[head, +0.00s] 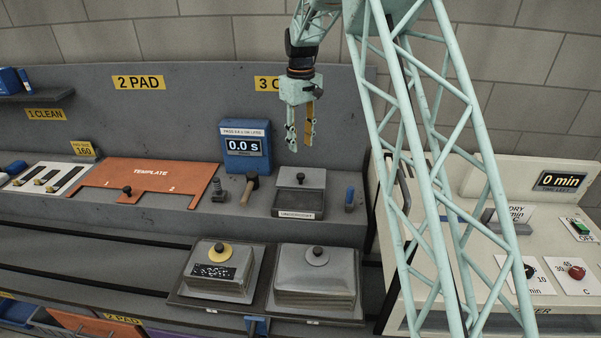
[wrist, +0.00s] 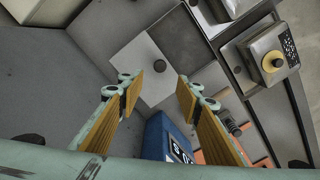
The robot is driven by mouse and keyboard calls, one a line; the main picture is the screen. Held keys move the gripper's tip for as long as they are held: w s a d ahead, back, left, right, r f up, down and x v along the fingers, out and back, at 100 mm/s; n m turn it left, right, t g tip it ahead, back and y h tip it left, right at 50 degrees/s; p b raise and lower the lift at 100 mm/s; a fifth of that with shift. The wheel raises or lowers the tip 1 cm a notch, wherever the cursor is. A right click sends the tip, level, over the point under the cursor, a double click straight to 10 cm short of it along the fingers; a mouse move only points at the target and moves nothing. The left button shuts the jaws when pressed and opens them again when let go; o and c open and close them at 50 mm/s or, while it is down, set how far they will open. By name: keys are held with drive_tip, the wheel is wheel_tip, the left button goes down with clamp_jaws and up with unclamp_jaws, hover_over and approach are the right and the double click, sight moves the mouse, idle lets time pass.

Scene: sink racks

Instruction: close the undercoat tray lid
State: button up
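The undercoat tray (head: 298,213) stands on the grey bench, with a label on its front. Its light grey lid (head: 312,177) has a dark knob (head: 300,178) and sits toward the wall side. The front part of the tray shows a dark open interior. In the wrist view the lid (wrist: 130,63) with its knob (wrist: 157,67) lies beyond the fingertips, beside the dark opening (wrist: 180,40). My gripper (head: 301,138) points down above and behind the tray, open and empty; its two fingers also show in the wrist view (wrist: 160,88), apart from the lid.
A blue timer (head: 246,150) reading 0.0 s, a bolt-like part (head: 219,190) and a brush-like tool (head: 249,188) stand left of the tray. A blue-handled item (head: 350,197) stands close on its right. Two lidded grey blocks (head: 222,270) (head: 315,280) sit in front, lower down.

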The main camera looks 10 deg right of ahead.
sight(301, 175)
drive_tip(key=shift+f+p, duration=0.7)
drive_tip(key=shift+f, duration=6.15)
drive_tip(key=shift+c, duration=0.7)
